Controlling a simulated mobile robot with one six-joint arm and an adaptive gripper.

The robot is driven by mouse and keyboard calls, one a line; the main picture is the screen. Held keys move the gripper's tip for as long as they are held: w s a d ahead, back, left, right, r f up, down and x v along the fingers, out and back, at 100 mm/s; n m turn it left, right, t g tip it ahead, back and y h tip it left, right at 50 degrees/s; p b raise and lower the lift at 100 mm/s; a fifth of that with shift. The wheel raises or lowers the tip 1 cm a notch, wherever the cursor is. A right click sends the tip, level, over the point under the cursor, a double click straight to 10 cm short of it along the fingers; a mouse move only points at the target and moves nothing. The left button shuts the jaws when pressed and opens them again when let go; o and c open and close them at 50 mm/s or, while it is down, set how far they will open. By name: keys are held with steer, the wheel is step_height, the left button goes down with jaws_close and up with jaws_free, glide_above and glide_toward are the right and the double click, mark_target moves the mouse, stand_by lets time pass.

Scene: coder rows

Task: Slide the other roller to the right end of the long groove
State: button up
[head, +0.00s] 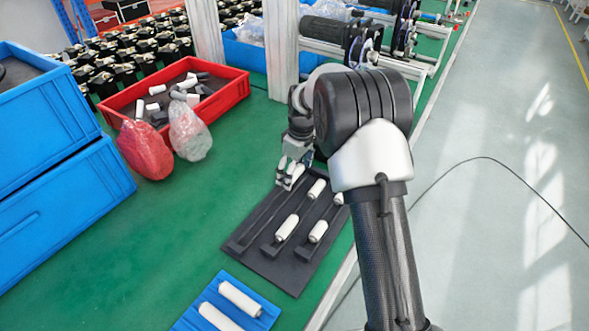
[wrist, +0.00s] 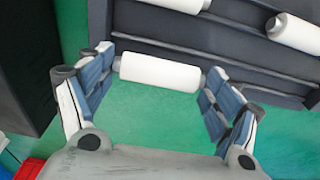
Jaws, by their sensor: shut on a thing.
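My gripper (head: 290,172) is at the far end of the dark grooved board (head: 272,272). In the wrist view my gripper (wrist: 155,92) has one finger at each end of a white roller (wrist: 160,72) with dark ends and is shut on it. This roller lies along the board's outer edge strip, by the long groove (head: 258,220); whether it rests in the groove is hard to tell. Other white rollers (head: 316,188), (head: 287,227) and (head: 318,231) lie in the neighbouring grooves. Two also show in the wrist view (wrist: 295,32), cut off by the frame.
A blue tray (head: 262,318) with white rollers lies in front. A red crate (head: 235,92) of parts and two plastic bags, red (head: 146,150) and clear (head: 190,132), stand behind left. Blue crates (head: 60,215) are stacked at left. Green table is clear between.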

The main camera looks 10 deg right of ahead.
steer(key=shift+f+b, duration=0.55)
steer(key=shift+f, duration=0.5)
steer(key=shift+f, duration=0.2)
steer(key=shift+w+d, duration=0.1)
